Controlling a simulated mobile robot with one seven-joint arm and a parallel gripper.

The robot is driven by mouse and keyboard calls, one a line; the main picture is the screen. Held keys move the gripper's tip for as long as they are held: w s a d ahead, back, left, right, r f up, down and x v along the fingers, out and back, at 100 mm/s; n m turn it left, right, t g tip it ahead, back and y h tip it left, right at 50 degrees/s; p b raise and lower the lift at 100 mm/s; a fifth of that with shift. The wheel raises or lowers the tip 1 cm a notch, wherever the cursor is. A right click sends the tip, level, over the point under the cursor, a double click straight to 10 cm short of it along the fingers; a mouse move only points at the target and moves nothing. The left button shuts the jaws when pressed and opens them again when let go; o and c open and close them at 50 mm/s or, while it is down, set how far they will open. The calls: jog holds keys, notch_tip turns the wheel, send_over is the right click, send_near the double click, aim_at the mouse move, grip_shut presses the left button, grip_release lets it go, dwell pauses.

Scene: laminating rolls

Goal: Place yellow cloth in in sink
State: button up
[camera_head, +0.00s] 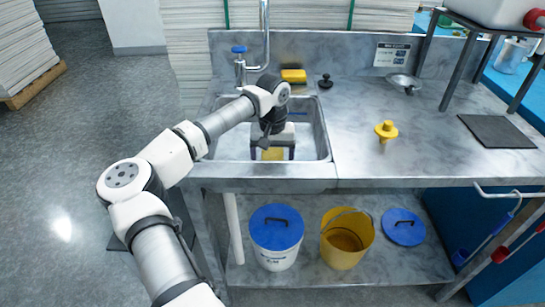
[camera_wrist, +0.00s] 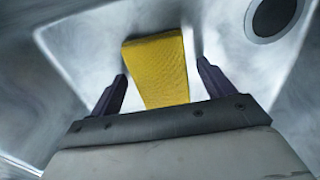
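A yellow cloth (camera_head: 272,154) is inside the steel sink (camera_head: 325,140). The wrist view shows it as a textured yellow strip (camera_wrist: 158,70) against the grey metal of the sink, its near end hidden behind my gripper's body. My gripper (camera_head: 274,155) points down into the sink above the cloth. In the wrist view its two dark fingers (camera_wrist: 160,78) stand wide apart, one on each side of the cloth, with gaps on both sides. Whether the cloth lies flat on the sink floor is hard to tell.
The dark drain (camera_wrist: 272,15) shows in the wrist view. A faucet (camera_head: 262,45) rises behind the sink. A yellow sponge-like block (camera_head: 293,76) and a black stopper (camera_head: 325,81) sit on the back ledge. A yellow funnel-like piece (camera_head: 386,131) stands on the right counter.

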notch_tip(320, 180, up, 12)
jog(key=shift+r, duration=0.15)
dwell(0.6)
jog(key=shift+d, duration=0.1)
